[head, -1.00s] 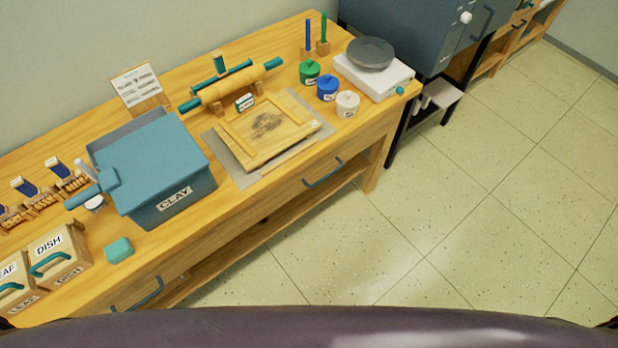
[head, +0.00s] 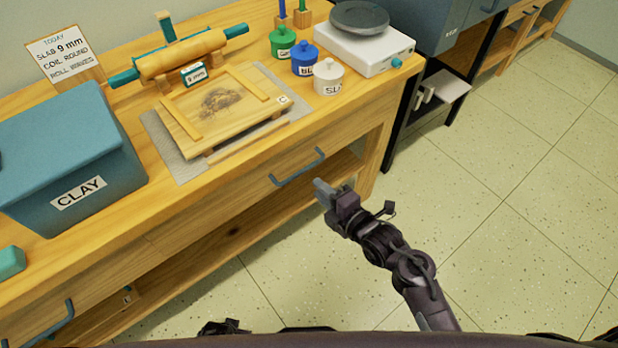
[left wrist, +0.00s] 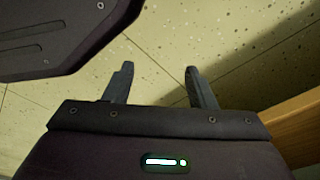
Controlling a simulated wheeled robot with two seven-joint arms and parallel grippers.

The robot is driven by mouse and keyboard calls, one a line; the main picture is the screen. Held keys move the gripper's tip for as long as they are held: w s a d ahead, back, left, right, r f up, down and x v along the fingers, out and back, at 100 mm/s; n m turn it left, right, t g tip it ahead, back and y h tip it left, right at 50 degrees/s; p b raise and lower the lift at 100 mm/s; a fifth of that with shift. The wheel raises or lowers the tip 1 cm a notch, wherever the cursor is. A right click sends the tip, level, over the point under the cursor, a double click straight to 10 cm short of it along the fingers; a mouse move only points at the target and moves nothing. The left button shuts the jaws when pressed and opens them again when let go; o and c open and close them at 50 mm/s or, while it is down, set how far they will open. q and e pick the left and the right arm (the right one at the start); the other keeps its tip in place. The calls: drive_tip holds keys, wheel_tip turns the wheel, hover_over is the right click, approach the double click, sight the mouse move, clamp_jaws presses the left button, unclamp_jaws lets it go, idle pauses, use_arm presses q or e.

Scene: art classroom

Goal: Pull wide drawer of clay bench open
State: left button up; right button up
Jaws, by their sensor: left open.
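The wooden clay bench (head: 215,208) runs along the wall in the head view. One drawer front with a blue-grey bar handle (head: 297,167) is in its right half, and another blue-grey handle (head: 45,325) shows at the lower left. Both drawers look closed; I cannot tell which is the wide one. My right gripper (head: 321,191) is just in front of and below the right handle, apart from it as far as I can see; its finger gap is not clear. My left gripper, in the left wrist view (left wrist: 158,84), is open and empty above the floor.
On the bench are a clay bin (head: 70,160), a slab board (head: 225,108), a rolling pin (head: 183,54), jars (head: 328,76) and a white scale (head: 355,48). A lower shelf lies under the drawers. The tiled floor (head: 520,200) in front is clear.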

sight(302, 170)
drive_tip(key=shift+n, duration=0.4)
drive_tip(key=x, duration=0.2)
drive_tip(key=r+x, duration=0.1)
drive_tip(key=x, duration=0.4)
drive_tip(key=shift+w+a+r, duration=0.2)
drive_tip(key=shift+w+a, duration=0.25)
drive_tip(key=shift+c, duration=0.5)
clamp_jaws()
